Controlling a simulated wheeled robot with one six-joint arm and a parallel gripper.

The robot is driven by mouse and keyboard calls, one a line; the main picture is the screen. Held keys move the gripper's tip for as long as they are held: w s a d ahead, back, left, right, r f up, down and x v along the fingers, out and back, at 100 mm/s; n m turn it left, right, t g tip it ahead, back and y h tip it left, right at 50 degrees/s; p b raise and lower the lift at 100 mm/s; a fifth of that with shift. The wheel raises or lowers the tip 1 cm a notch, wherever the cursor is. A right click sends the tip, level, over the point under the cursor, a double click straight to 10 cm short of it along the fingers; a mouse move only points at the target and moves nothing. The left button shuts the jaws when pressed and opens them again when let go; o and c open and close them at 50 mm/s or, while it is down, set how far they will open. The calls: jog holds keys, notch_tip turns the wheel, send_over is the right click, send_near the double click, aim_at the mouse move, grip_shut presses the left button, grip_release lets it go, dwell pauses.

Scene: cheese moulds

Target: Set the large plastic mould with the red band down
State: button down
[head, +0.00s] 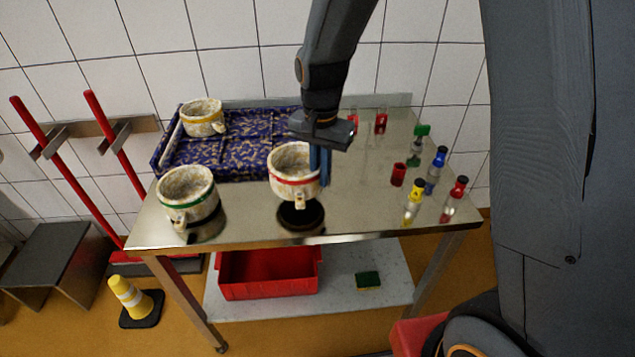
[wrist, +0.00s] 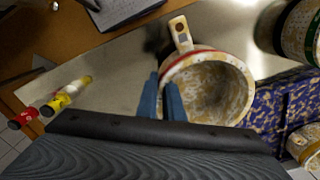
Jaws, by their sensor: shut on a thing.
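The large mould with the red band (head: 291,168) is a mottled cream-and-brown cup with a handle. My gripper (head: 320,165) is shut on its wall at the right side in the head view. The mould hangs upright a little above the steel table (head: 345,212), with a dark patch under it. In the wrist view the red-banded mould (wrist: 215,85) shows its open, empty-looking inside, and the blue fingers of my gripper (wrist: 163,100) are at its rim.
A green-banded mould (head: 188,195) stands at the table's left front. A yellow-banded mould (head: 202,117) stands on the purple patterned tray (head: 165,155) behind. Several small capped bottles (head: 414,203) and a red cup (head: 398,174) stand to the right.

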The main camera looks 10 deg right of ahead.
aim_at(320, 191)
jog(key=shift+f+p, duration=0.55)
jog(key=shift+f, duration=1.85)
jog(key=shift+f, duration=0.1)
jog(key=c, duration=1.9)
grip_release()
notch_tip(320, 191, up, 12)
jog(key=b, duration=0.3)
jog(key=s+d+f+n, duration=0.2)
jog(key=s+d+n, duration=0.1)
jog(key=s+d, duration=0.2)
jog(key=s+d+f+n+t, duration=0.1)
jog(key=s+d+f+n, duration=0.1)
jog(key=s+d, duration=0.4)
jog(key=shift+s+n, duration=0.65)
jog(key=shift+n, duration=0.05)
